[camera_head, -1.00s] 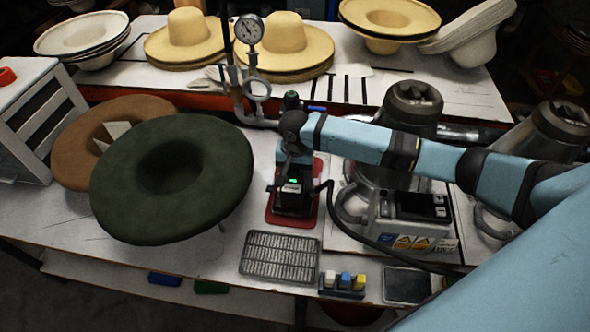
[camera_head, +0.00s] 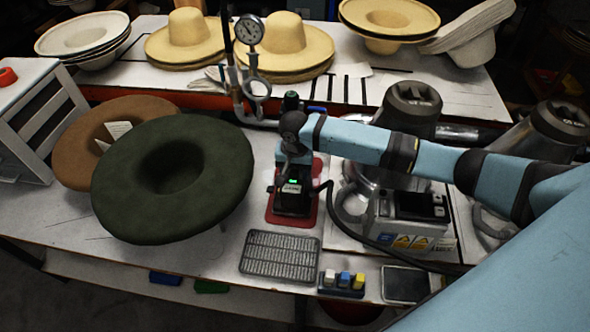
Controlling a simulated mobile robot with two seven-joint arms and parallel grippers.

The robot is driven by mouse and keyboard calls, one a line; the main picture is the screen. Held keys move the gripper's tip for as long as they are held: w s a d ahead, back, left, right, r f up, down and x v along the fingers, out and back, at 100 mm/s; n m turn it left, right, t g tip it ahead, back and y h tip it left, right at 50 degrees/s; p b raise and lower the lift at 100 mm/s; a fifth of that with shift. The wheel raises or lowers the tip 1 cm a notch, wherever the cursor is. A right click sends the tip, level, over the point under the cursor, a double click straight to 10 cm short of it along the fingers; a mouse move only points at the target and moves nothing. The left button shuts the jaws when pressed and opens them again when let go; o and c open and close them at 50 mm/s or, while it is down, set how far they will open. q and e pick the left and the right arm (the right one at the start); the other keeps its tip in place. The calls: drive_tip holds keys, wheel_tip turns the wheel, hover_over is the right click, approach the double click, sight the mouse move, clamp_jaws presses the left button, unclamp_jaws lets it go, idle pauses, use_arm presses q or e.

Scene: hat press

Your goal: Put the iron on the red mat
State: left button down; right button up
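The red mat (camera_head: 304,217) lies on the white table near the middle of the view. A dark iron (camera_head: 291,206) appears to stand over the mat, with red showing around it. A black hose runs from beside it to the right. My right gripper (camera_head: 291,178) points down from the end of the blue arm, directly over the iron and mat. A small green light and a label show there. The fingertips merge with the dark iron, so their opening and any grip are hidden. I cannot tell whether the iron rests fully on the mat. My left gripper is out of view.
A dark green hat (camera_head: 170,195) and a brown hat (camera_head: 75,150) are at left. A metal grid (camera_head: 279,256) and a button box (camera_head: 342,283) are in front. A steam unit (camera_head: 405,228) stands to the right. A gauge pipe (camera_head: 249,60) rises behind.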

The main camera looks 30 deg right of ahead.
drive_tip(key=shift+o, duration=0.2)
drive_tip(key=shift+s+f, duration=0.15)
drive_tip(key=shift+f, duration=0.15)
wheel_tip(320, 180, up, 14)
drive_tip(key=shift+r, duration=0.15)
